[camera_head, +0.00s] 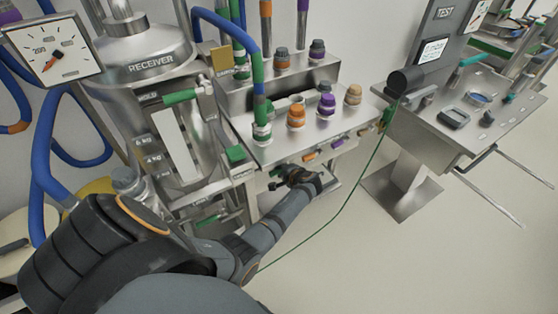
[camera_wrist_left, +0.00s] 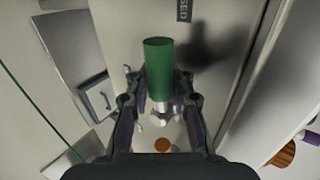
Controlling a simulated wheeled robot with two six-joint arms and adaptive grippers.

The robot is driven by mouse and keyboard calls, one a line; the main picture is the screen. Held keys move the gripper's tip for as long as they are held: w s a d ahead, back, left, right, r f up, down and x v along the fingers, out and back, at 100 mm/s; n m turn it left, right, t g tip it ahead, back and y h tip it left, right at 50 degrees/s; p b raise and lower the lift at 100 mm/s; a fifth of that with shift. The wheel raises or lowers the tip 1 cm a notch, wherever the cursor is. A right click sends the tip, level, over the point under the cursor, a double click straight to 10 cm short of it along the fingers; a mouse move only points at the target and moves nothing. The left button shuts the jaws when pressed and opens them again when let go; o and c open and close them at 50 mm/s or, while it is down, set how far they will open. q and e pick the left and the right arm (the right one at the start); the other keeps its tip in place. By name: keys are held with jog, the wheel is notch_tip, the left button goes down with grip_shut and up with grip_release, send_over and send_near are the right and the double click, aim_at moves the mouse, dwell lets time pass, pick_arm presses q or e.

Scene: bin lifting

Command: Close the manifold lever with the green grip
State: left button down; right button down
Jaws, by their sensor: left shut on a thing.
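The lever's green grip (camera_wrist_left: 158,68) stands out between the fingers of my left gripper (camera_wrist_left: 160,112) in the left wrist view. The fingers are shut on it near its metal lower end. In the head view my left gripper (camera_head: 292,178) is at the front of the steel manifold (camera_head: 268,157), below its row of coloured handles. The fingers mostly hide the grip there. Part of a sign ending in "SED" (camera_wrist_left: 184,10) shows just beyond the grip in the left wrist view. My right gripper is not in view.
Orange (camera_head: 296,116) and purple (camera_head: 326,105) knobs stand on the manifold. A steel receiver (camera_head: 148,58) with hoses is at the left. A test bench (camera_head: 460,110) is at the right. A thin green cable (camera_head: 357,192) runs across open floor (camera_head: 400,250).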

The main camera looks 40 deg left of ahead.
pick_arm(q)
jog(key=shift+s+d+f, duration=0.1)
jog(key=shift+d+f, duration=0.05)
jog(key=c, duration=1.5)
grip_release()
jog(key=o, duration=0.3)
jog(key=shift+d+r, duration=0.15)
jog(key=shift+r, duration=0.1)
jog(key=shift+o, duration=0.2)
jog(key=shift+f, duration=0.1)
